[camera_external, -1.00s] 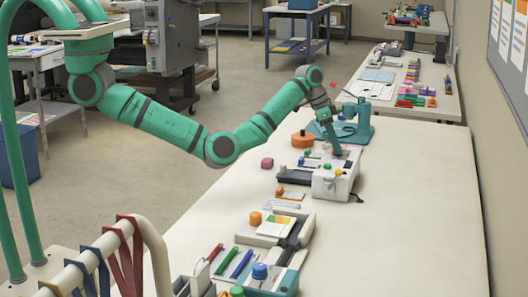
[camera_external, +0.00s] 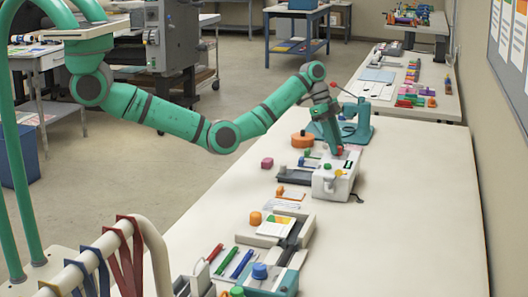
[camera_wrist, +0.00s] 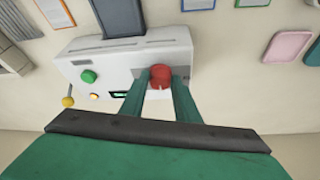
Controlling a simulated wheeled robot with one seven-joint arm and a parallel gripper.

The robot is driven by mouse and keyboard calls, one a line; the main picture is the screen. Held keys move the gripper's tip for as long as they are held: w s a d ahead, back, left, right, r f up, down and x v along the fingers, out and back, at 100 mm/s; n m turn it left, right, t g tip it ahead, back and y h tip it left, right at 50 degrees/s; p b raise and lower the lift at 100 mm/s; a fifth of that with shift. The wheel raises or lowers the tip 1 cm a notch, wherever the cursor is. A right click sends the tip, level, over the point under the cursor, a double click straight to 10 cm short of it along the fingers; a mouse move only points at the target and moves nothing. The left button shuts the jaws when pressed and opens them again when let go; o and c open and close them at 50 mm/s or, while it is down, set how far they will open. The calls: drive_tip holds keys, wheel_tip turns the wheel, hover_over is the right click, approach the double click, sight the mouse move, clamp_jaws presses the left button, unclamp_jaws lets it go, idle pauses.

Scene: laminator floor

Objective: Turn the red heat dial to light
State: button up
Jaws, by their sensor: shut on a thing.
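The red heat dial (camera_wrist: 160,76) is on the white laminator (camera_wrist: 110,70), right of its green button (camera_wrist: 88,76) in the wrist view. My gripper (camera_wrist: 161,80) is shut on the dial, with one green finger on each side of it. In the external view my gripper (camera_external: 336,145) reaches down to the top of the laminator (camera_external: 328,184), and a bit of red shows at its tips. The dial's markings are too small to read, so its setting cannot be told.
A small display and an orange light (camera_wrist: 93,96) are on the laminator, with a yellow-knobbed lever (camera_wrist: 68,101) at its left. A teal press (camera_external: 355,125) and an orange round object (camera_external: 302,140) stand close behind. The table's right side is clear.

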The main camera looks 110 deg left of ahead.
idle(0.3)
drive_tip(key=o, duration=1)
drive_tip(key=shift+o, duration=0.2)
drive_tip(key=v, duration=0.3)
drive_tip(key=shift+s+a+r, duration=0.1)
drive_tip(key=shift+r, duration=0.05)
wheel_tip(320, 180, up, 7)
idle(0.4)
